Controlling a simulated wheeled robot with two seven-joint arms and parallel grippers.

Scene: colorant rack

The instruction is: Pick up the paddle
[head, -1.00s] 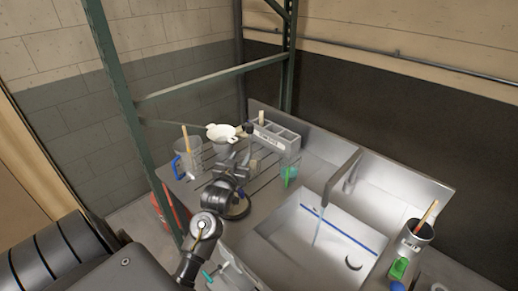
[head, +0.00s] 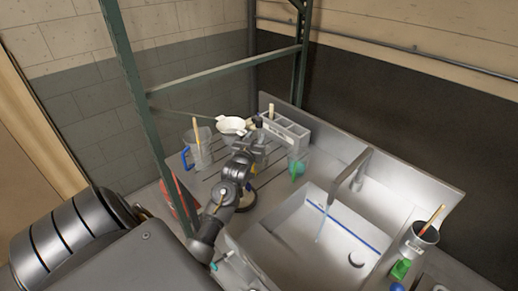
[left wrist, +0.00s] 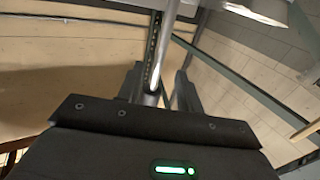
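Wooden sticks that could be the paddle show in the head view: one (head: 197,128) stands in a clear pitcher (head: 197,152), one (head: 271,112) is at the grey rack (head: 287,129), and one (head: 432,219) is in a metal cup at the right. I cannot tell which is the paddle. My left gripper (head: 249,144) is in front of the rack, near an upright dark-topped thing (head: 258,121). In the left wrist view a shiny metal rod (left wrist: 165,45) passes between the gripper's fingers (left wrist: 160,88), with a gap at the right finger. My right gripper is out of view.
The sink basin (head: 330,235) and faucet (head: 347,180) are further right. A green metal post (head: 130,75) rises at the left.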

